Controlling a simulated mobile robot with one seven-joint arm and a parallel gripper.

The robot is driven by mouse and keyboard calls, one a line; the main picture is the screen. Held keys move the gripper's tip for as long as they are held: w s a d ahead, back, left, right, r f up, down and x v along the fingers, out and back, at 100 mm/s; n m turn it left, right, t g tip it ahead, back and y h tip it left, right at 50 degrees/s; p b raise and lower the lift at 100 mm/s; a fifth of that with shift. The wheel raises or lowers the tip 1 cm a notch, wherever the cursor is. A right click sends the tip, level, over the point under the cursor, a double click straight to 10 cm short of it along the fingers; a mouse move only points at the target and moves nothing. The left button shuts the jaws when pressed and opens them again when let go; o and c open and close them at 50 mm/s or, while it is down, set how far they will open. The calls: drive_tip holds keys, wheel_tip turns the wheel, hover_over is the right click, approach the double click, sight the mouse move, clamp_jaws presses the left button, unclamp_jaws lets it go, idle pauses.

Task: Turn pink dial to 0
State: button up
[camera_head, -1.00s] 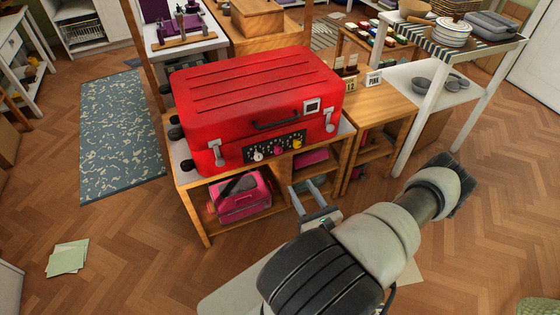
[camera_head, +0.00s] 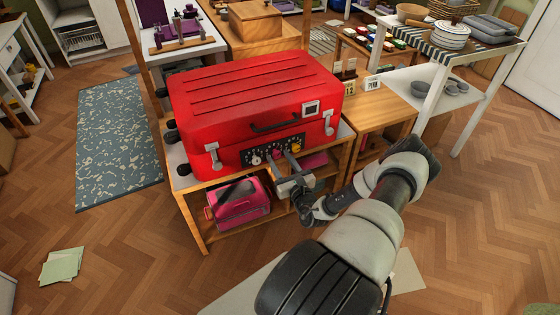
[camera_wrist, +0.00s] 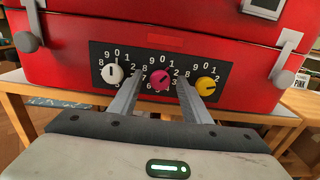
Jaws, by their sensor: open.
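The red suitcase (camera_head: 255,105) stands on a wooden table, with a black dial panel on its front. In the wrist view the pink dial (camera_wrist: 160,79) sits mid-panel, ringed by white digits. Its mark seems to point up and to the right, but I cannot read the exact digit. A white dial (camera_wrist: 113,74) is to its left and a yellow dial (camera_wrist: 206,86) to its right. My gripper (camera_wrist: 160,86) is open, with one finger on either side of the pink dial. I cannot tell whether the fingers touch it. The head view shows my gripper (camera_head: 283,164) at the panel.
A small card reading PINK (camera_head: 373,83) stands on the wooden side table (camera_head: 390,107) at right. Silver latches flank the dial panel. A white shelf (camera_head: 440,95) with bowls is farther right.

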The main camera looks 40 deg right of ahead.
drive_tip(key=shift+w, duration=0.15)
drive_tip(key=c, duration=1)
drive_tip(key=shift+r+p, duration=0.1)
drive_tip(key=shift+p, duration=0.2)
drive_tip(key=n+p, duration=0.2)
drive_tip(key=shift+n, duration=0.4)
drive_tip(key=shift+n+p, duration=1.05)
drive_tip(key=shift+n, duration=1.05)
